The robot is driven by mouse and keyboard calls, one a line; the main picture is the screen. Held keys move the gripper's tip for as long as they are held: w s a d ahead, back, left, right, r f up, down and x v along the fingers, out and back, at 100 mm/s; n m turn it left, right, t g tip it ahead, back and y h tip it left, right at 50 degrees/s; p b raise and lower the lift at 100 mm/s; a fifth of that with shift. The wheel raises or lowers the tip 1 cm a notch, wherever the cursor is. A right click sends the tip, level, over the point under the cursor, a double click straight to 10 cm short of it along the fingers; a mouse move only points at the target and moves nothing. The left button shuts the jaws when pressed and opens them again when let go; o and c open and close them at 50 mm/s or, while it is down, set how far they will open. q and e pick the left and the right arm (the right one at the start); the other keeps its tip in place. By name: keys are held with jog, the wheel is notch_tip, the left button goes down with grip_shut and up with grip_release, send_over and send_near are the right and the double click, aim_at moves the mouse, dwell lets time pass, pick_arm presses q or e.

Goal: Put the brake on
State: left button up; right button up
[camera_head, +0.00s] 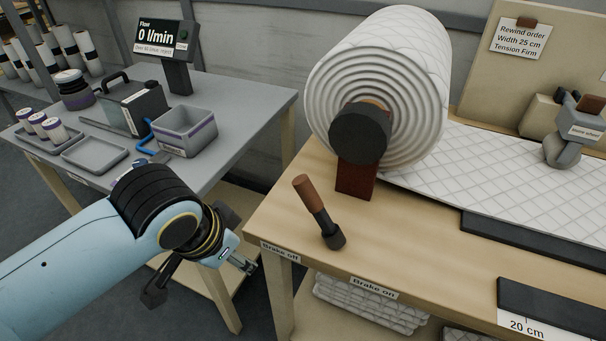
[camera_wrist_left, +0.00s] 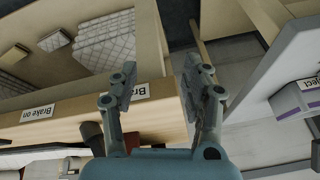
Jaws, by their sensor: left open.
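The brake lever (camera_head: 312,202) has a brown grip and a black foot on the wooden bench. It leans left, with its grip up toward the "Brake off" label (camera_head: 280,252). The "Brake on" label (camera_head: 373,287) is farther right on the bench's front edge. It also shows in the left wrist view (camera_wrist_left: 38,113). My left gripper (camera_head: 200,279) is open and empty, left of the bench corner, below and apart from the lever. In the left wrist view its spread fingers (camera_wrist_left: 160,80) cover part of the "Brake off" label. My right gripper is out of view.
A large wadding roll (camera_head: 375,70) sits on a spindle behind the lever, its quilted sheet (camera_head: 480,175) running right. A grey table (camera_head: 245,100) at the left holds trays, a bin and a flow display (camera_head: 165,45). A gap separates table and bench.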

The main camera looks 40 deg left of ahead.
aim_at(293, 183)
pick_arm(q)
jog(key=w+a+r+m+t+h, duration=0.1)
jog(key=w+a+r+t, duration=0.2)
jog(key=w+r+t, duration=0.4)
jog(key=w+a+r+t+h, duration=0.1)
jog(key=w+a+r+t, duration=0.2)
jog(key=w, duration=0.6)
jog(key=s+d+m+g+h, duration=0.3)
jog(key=s+m+g+h, duration=0.6)
jog(key=h, duration=0.7)
jog(key=shift+m+t, duration=0.8)
jog(key=shift+t, duration=0.1)
jog(key=p+x, duration=0.1)
jog(key=x, duration=0.2)
jog(key=p+x, duration=0.1)
jog(key=x, duration=0.2)
jog(key=p+x, duration=0.1)
jog(key=x, duration=0.2)
jog(key=shift+s+d+r, duration=0.15)
jog(key=shift+d+r, duration=0.2)
jog(key=shift+d, duration=0.15)
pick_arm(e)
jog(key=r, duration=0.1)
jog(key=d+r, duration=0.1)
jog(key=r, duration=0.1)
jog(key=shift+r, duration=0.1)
pick_arm(q)
grip_shut()
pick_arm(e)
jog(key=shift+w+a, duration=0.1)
